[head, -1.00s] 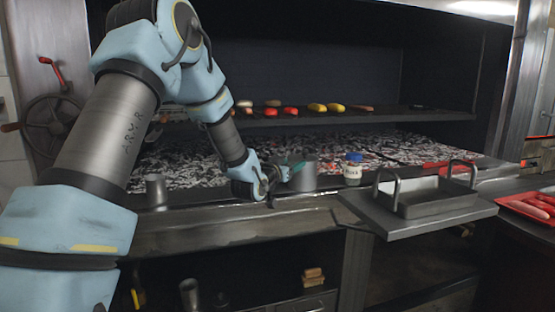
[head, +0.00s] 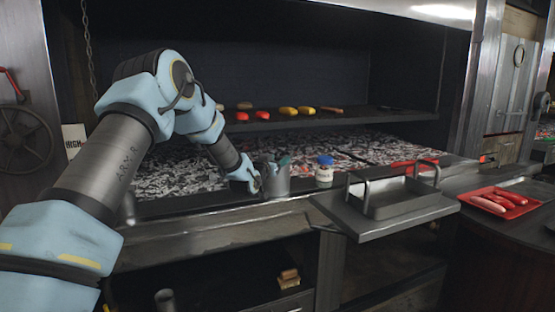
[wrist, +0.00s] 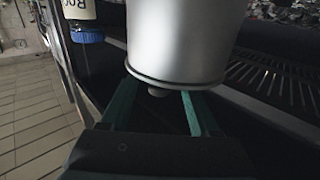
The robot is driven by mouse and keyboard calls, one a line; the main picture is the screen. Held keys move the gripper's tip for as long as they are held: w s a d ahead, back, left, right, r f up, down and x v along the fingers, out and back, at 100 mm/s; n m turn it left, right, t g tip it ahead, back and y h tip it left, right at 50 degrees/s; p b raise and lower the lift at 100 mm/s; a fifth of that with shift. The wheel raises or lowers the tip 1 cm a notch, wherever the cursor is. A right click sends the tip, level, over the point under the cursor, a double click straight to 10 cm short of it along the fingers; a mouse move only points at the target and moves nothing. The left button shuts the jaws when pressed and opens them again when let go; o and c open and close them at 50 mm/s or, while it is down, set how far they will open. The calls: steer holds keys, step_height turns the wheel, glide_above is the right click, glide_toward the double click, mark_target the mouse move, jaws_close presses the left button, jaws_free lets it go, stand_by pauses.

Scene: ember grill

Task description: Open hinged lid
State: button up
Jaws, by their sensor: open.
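A grey metal can (head: 276,184) stands on the front ledge of the grill, just left of a jar. In the wrist view, the can (wrist: 185,38) fills the upper middle, with a rim and a small knob (wrist: 157,92) at its lower end in the picture. That view looks inverted, as the jar hangs cap down. My gripper (wrist: 158,100) is open, its teal fingers apart on either side of the knob; whether they touch it I cannot tell. In the head view, a teal finger shows at the can's top. A hinge is not clearly visible.
The white jar with a blue cap (head: 324,173) stands close right of the can. A metal tray with upright handles (head: 400,203) sits further right, then a red tray of sausages (head: 520,193). Coals (head: 180,176) lie behind; a shelf (head: 350,116) with food hangs above.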

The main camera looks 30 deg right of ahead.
jaws_close()
stand_by(0.5)
stand_by(0.9)
